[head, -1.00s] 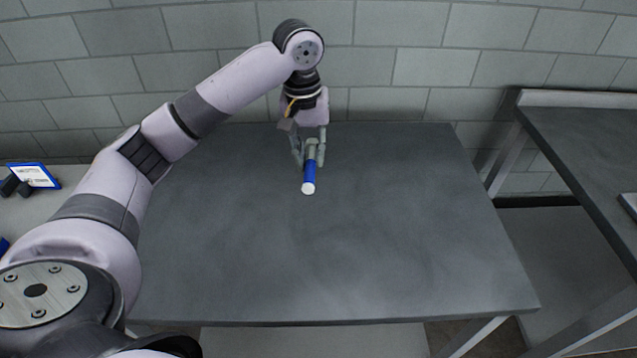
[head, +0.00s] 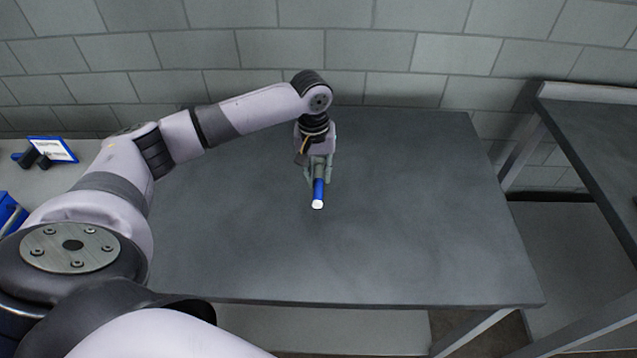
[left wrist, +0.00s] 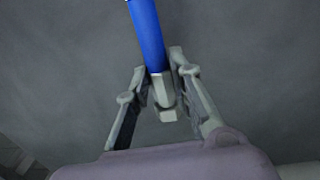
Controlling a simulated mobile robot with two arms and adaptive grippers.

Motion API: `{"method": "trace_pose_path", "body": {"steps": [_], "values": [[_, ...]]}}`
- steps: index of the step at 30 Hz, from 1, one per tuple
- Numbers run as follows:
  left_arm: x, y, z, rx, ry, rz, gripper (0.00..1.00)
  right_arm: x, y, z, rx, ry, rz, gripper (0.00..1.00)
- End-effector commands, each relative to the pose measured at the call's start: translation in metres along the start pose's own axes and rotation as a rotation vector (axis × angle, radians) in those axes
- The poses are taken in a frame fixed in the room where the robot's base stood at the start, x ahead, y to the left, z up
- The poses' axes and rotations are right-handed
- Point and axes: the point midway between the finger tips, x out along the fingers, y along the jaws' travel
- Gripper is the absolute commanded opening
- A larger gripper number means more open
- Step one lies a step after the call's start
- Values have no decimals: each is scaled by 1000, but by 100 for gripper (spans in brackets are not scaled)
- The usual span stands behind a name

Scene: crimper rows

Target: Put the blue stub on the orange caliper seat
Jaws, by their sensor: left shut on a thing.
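The blue stub (head: 319,189) is a short blue cylinder with a white end, held in my left gripper (head: 319,178) over the middle of the dark table. Its white end points toward the head camera. In the left wrist view, the blue stub (left wrist: 148,35) stretches away from the fingers, and my left gripper (left wrist: 161,88) is shut on its grey end piece. I cannot tell how high the stub is above the table. The orange caliper seat does not show in either view. My right gripper is not in view.
The dark table (head: 400,230) is otherwise bare. At the left, a lighter surface holds a blue-framed sign (head: 53,149), a dark object beside it and a blue container (head: 10,213). Another dark table (head: 590,140) stands at the right, across a gap. A block wall is behind.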

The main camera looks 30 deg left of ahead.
Motion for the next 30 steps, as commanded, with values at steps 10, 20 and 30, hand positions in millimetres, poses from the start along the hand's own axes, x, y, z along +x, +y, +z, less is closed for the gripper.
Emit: {"method": "trace_pose_path", "body": {"steps": [10,20,30], "values": [[41,-3,0,0,0,-1,0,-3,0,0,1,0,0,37],[43,-3,1,0,-1,0,0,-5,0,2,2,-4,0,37],[44,-3,1,1,-1,-1,41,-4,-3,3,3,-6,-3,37]]}}
